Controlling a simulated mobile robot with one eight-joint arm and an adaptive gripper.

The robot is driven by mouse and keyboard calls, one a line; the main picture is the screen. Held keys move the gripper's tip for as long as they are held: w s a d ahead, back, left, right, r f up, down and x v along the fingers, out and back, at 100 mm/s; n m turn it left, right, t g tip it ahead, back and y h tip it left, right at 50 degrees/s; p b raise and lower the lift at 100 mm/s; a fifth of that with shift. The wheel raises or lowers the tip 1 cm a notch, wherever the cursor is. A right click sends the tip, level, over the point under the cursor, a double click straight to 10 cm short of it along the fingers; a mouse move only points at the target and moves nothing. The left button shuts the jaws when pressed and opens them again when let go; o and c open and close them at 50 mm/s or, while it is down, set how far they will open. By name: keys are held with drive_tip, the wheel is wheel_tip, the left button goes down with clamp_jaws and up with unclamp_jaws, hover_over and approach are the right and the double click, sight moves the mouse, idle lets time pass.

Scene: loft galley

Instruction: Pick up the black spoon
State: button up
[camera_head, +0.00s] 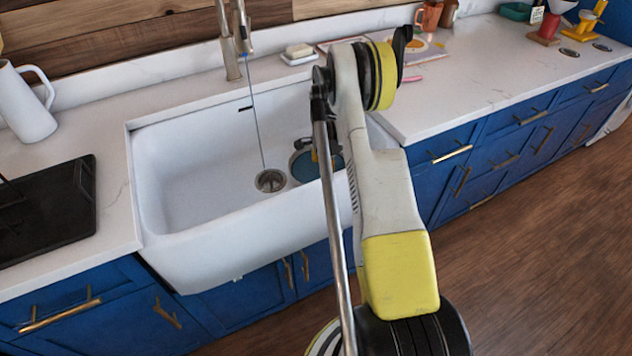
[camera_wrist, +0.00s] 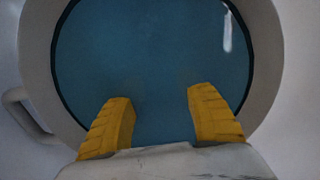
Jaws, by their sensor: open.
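I cannot make out a black spoon in either view. In the wrist view, my gripper (camera_wrist: 160,115) is open, its two yellow fingers apart with nothing visible between them. The fingers show in front of a round vessel with a pale grey rim (camera_wrist: 38,65), a dark blue inside and a handle at the left. Whether the fingers are inside it or above it, I cannot tell. In the head view, a blue round thing (camera_head: 301,168) lies in the sink, partly hidden by my arm; it is probably the same vessel.
The white sink (camera_head: 190,255) has a drain (camera_head: 271,180) and a tall faucet (camera_head: 230,45) behind it. A black tray (camera_head: 50,205) and a white pitcher (camera_head: 25,105) stand on the left counter. Soap (camera_head: 299,50) sits behind the sink. The right counter has clear room in front.

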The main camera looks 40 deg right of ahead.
drive_tip(key=shift+r, duration=0.1)
clamp_jaws()
wheel_tip(320, 180, up, 14)
drive_tip(key=p, duration=0.7)
drive_tip(key=shift+f+p, duration=0.2)
drive_tip(key=shift+p, duration=0.1)
drive_tip(key=shift+r, duration=0.1)
